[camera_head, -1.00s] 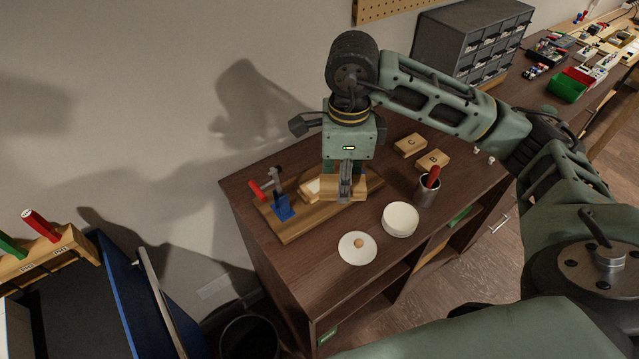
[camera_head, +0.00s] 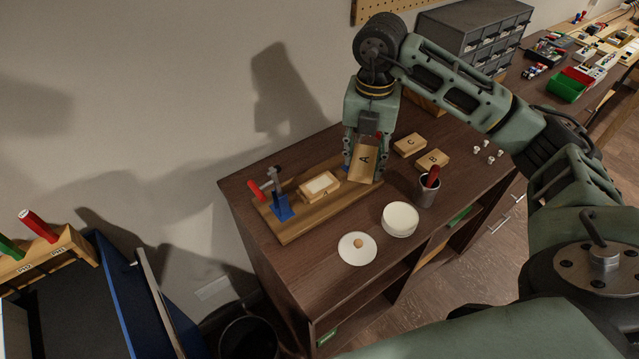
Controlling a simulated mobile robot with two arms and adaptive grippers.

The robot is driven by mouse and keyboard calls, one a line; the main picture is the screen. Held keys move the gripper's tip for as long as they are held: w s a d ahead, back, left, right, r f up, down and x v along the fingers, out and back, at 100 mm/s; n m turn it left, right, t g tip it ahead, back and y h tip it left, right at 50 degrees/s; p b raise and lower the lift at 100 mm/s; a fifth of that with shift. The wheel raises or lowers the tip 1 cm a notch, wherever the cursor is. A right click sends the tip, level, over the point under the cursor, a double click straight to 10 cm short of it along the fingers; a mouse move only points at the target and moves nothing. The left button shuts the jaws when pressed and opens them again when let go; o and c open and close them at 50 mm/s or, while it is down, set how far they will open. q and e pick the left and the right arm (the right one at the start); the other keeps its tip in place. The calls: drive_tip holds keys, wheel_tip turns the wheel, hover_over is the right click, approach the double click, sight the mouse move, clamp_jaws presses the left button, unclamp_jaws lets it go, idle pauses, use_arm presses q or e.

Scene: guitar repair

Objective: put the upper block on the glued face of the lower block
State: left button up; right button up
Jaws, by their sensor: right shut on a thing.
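The lower block (camera_head: 320,188) lies on the wooden board (camera_head: 298,228), with a whitish patch on its top face. The upper block, marked A (camera_head: 362,164), is tilted with its lettered face toward me, above the board's right end. It is to the right of the lower block and apart from it. My right gripper (camera_head: 364,150) is shut on the upper block from above; its fingertips are partly hidden. My left gripper is not in view.
A blue clamp with a red handle (camera_head: 281,206) stands at the board's left end. Blocks C (camera_head: 410,145) and B (camera_head: 433,160) lie to the right. A cup with a red-handled tool (camera_head: 427,191), a white round tub (camera_head: 400,220) and a lid (camera_head: 357,248) stand in front.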

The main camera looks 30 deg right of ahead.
sight(372, 152)
drive_tip(key=d+m, duration=0.1)
drive_tip(key=m, duration=0.1)
drive_tip(key=d+m, duration=0.1)
drive_tip(key=m, duration=0.4)
drive_tip(key=shift+w+d, duration=0.4)
drive_tip(key=shift+d+m, duration=0.1)
drive_tip(key=shift+m, duration=0.2)
drive_tip(key=shift+w, duration=0.15)
drive_tip(key=w+a+f+p, duration=0.1)
drive_tip(key=w+a+f, duration=0.1)
drive_tip(key=a, duration=0.1)
drive_tip(key=w+a+f+p, duration=0.1)
drive_tip(key=w+a+f, duration=0.1)
drive_tip(key=a, duration=0.1)
drive_tip(key=w+a+f+p, duration=0.2)
drive_tip(key=w+f, duration=0.1)
drive_tip(key=shift+w+a, duration=0.1)
drive_tip(key=shift+a, duration=0.3)
wheel_tip(372, 152, down, 4)
drive_tip(key=shift+p, duration=0.9)
drive_tip(key=shift+f, duration=0.1)
